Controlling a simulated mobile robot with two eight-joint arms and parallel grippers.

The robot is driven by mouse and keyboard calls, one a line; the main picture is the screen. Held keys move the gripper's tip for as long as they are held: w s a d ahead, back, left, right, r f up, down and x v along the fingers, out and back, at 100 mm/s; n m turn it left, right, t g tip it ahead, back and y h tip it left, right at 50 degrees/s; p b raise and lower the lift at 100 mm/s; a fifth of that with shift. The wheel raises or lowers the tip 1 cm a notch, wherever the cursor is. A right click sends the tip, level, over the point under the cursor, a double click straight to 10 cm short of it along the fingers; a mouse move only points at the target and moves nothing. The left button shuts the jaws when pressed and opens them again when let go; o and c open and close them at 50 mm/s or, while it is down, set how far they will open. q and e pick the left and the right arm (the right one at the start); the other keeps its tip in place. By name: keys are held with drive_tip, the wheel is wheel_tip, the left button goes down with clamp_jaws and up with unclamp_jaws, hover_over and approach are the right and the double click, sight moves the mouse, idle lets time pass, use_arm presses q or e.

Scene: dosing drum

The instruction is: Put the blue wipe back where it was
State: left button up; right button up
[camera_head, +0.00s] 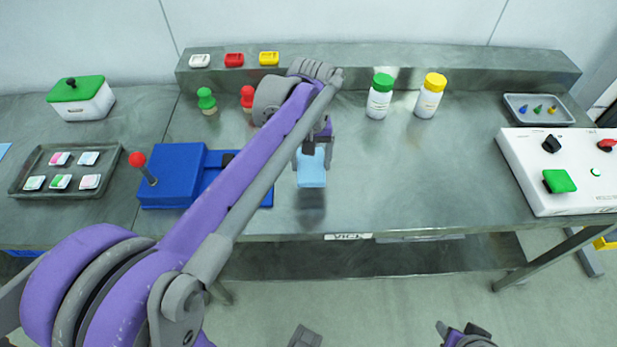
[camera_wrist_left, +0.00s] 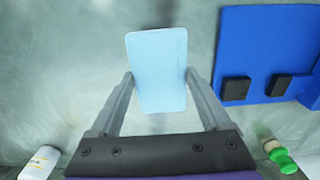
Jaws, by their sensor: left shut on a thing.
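The light blue wipe (camera_head: 311,170) is a flat folded rectangle. My left gripper (camera_head: 312,152) is shut on it and holds it over the front middle of the steel bench, right of the blue fixture. In the left wrist view the wipe (camera_wrist_left: 157,70) sits between the two grey fingers (camera_wrist_left: 160,85). A shadow on the bench shows beside it, so it seems raised above the surface. A light blue flat patch (camera_head: 3,150) shows at the left edge of the head view, mostly cut off.
The blue fixture (camera_head: 175,165) has a red-knobbed lever. Left are a tray of small packets (camera_head: 100,185) and a green-lidded box (camera_head: 85,108). Green-capped (camera_head: 379,102) and yellow-capped (camera_head: 429,100) bottles stand behind; a white control box (camera_head: 530,185) stands right. The bench's centre right is clear.

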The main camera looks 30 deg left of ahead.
sight(311, 174)
use_arm(q)
drive_tip(key=shift+f+b, duration=0.3)
drive_tip(key=shift+f, duration=2.25)
drive_tip(key=o, duration=1.1)
drive_tip(key=shift+f, duration=0.15)
drive_tip(key=shift+o, duration=0.2)
drive_tip(key=shift+r, duration=0.3)
wheel_tip(311, 174, up, 12)
drive_tip(key=shift+f+p, duration=0.1)
drive_tip(key=shift+p, duration=0.65)
drive_tip(key=shift+s, duration=0.1)
